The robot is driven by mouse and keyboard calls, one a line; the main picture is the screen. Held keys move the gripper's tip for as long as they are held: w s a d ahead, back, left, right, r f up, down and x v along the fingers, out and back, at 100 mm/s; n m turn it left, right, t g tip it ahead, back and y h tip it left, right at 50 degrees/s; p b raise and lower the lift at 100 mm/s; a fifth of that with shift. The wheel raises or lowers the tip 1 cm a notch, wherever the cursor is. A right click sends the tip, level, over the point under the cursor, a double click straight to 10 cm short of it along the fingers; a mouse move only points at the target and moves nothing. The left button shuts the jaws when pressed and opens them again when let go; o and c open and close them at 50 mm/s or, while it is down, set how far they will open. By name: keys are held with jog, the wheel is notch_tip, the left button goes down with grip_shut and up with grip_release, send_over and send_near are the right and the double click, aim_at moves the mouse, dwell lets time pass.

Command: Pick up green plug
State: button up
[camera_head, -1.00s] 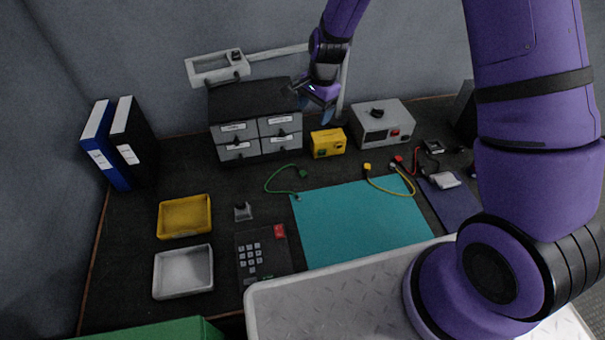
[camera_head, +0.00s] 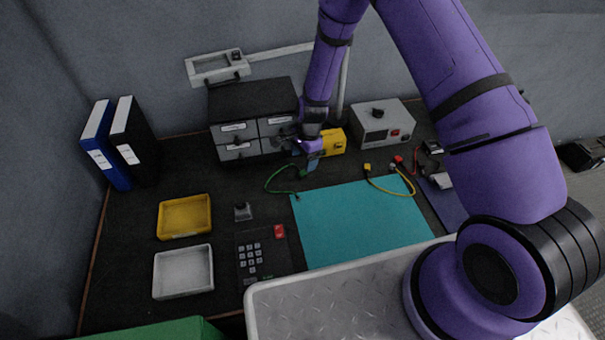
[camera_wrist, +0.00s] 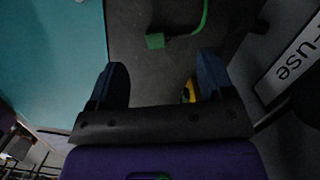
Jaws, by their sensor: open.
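The green plug (camera_wrist: 155,41) lies on the dark bench top at one end of a green cable (camera_wrist: 203,18). In the wrist view it sits ahead of my open fingers, apart from them. My gripper (camera_wrist: 165,82) is open with nothing between its two dark blue fingers. In the head view my gripper (camera_head: 309,163) is low over the bench, in front of the drawer cabinet, and partly hides the plug there. The green cable (camera_head: 270,182) curves away to the left, and its other end lies by the mat's upper left corner.
A teal mat (camera_head: 360,220) lies in front. The drawer cabinet (camera_head: 240,132) stands close behind my gripper. A yellow box (camera_head: 333,141) is just right of it, and a grey box (camera_head: 382,123) farther right. A yellow cable (camera_head: 390,189) lies near the mat's far edge.

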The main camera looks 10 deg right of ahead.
aim_at(302, 171)
jog(key=shift+a+f, duration=0.15)
jog(key=shift+f, duration=1.3)
jog(key=shift+a+f, duration=0.15)
jog(key=shift+f, duration=1.25)
jog(key=c, duration=1)
